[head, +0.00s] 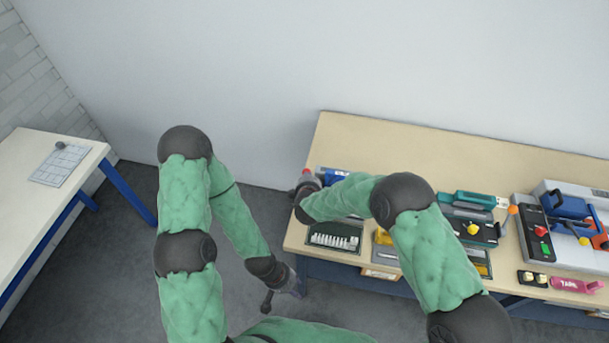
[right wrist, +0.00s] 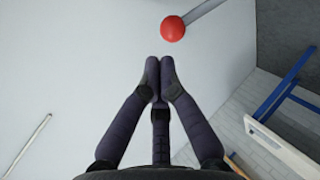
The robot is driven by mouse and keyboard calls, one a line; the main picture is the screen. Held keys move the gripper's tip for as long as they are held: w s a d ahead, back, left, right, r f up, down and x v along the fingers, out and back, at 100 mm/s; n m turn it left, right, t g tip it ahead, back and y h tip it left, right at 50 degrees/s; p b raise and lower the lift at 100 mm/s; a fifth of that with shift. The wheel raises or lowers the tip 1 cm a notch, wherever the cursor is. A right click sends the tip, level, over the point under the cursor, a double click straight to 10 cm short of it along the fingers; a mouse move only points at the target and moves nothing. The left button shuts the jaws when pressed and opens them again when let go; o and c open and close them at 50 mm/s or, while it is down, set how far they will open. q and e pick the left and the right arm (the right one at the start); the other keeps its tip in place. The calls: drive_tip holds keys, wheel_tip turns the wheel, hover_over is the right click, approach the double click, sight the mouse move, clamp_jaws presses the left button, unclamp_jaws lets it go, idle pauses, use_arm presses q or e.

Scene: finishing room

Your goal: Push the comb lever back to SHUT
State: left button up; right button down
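A red ball knob (right wrist: 172,28) on a grey lever rod (right wrist: 205,8) shows at the top of the right wrist view. My right gripper (right wrist: 160,66) is shut and empty, its fingertips together just below the knob in that view, with a visible gap in the picture. In the head view a small red knob (head: 307,171) shows beside my right gripper (head: 298,196) at the bench's left end; contact cannot be told there. Part of a blue machine (head: 331,174) shows behind my right forearm, mostly hidden. My left gripper (head: 267,303) hangs low, left of the bench, apart from everything; its fingers are too small to read.
The wooden bench (head: 385,135) holds a tray of small pieces (head: 335,237), a green-and-black device (head: 470,225), a grey-blue machine (head: 570,215) and a pink tool (head: 575,285). A pale table (head: 25,210) stands left. Floor between is clear.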

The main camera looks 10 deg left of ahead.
drive_tip(key=v, duration=0.9)
drive_tip(key=shift+r+p, duration=0.3)
drive_tip(key=shift+r, duration=0.1)
drive_tip(key=shift+d, duration=0.1)
